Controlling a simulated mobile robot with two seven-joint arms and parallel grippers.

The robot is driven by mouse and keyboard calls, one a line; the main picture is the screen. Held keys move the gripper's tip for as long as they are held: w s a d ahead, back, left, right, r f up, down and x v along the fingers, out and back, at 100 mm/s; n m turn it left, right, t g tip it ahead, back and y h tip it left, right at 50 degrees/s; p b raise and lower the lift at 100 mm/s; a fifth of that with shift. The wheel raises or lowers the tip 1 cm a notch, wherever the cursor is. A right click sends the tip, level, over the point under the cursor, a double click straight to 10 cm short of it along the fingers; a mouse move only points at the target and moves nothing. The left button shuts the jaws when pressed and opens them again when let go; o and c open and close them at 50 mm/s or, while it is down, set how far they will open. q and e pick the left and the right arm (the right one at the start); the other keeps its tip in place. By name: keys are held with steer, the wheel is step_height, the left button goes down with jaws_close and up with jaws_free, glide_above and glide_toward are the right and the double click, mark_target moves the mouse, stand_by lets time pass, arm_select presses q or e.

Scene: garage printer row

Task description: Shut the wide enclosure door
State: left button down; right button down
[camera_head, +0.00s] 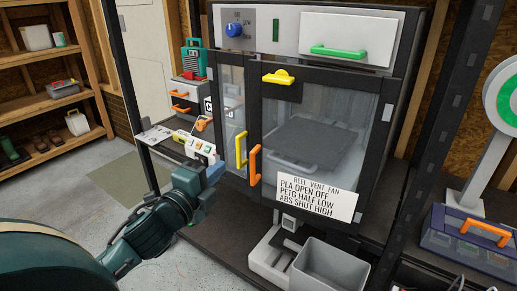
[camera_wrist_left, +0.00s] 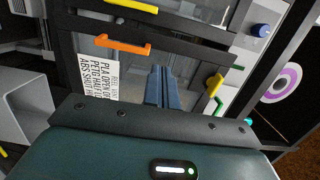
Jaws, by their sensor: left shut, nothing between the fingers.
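The wide enclosure door (camera_head: 328,92) is a black-framed clear panel with an orange upright handle (camera_head: 255,165) and a white text label (camera_head: 316,199) low on it. It looks shut or nearly shut; I cannot tell whether a small gap is left. A yellow latch (camera_head: 278,77) sits at its top. The narrow door with a yellow handle (camera_head: 241,150) is to its left. My left gripper (camera_head: 214,172) has its blue fingers together and empty, left of the orange handle in the picture. In the left wrist view the fingers (camera_wrist_left: 161,72) point toward the panel, beside the orange handle (camera_wrist_left: 123,46). My right gripper is not in view.
A control panel with a blue knob (camera_head: 234,30) and a drawer with a green handle (camera_head: 338,51) are above the doors. A grey bin (camera_head: 328,268) stands below. A blue case (camera_head: 470,240) is at right. A side shelf with small gear (camera_head: 190,142) is at left.

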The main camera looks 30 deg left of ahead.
mark_target(252, 136)
arm_select(q)
steer(key=w, duration=0.9)
steer(key=w+a, duration=0.1)
steer(key=w, duration=0.4)
steer(key=shift+p, duration=0.4)
